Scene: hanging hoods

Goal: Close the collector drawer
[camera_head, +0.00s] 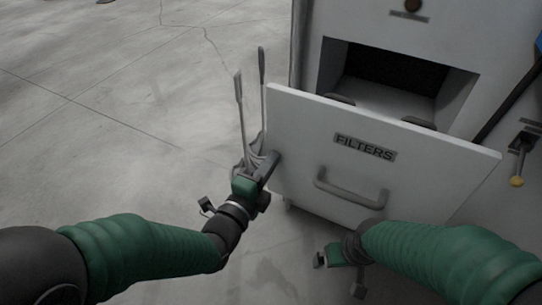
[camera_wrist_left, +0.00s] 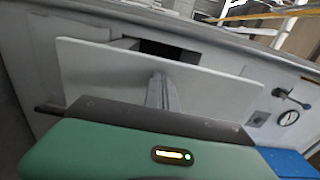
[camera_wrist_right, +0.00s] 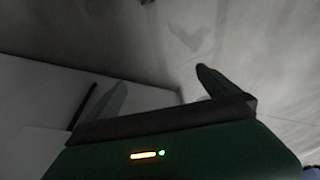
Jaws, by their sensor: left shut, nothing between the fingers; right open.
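The collector drawer (camera_head: 300,135) has a pale front panel labelled FILTERS and a grey bar handle (camera_head: 350,190). It stands pulled out, with a dark opening (camera_head: 395,75) behind it. The left wrist view shows its panel (camera_wrist_left: 220,88) too.
The light cabinet (camera_head: 480,35) stands behind the drawer. A yellow-tipped lever (camera_head: 517,165) is on its right side, and a round gauge (camera_wrist_left: 288,118) shows in the left wrist view. The concrete floor (camera_head: 110,90) at left is clear.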

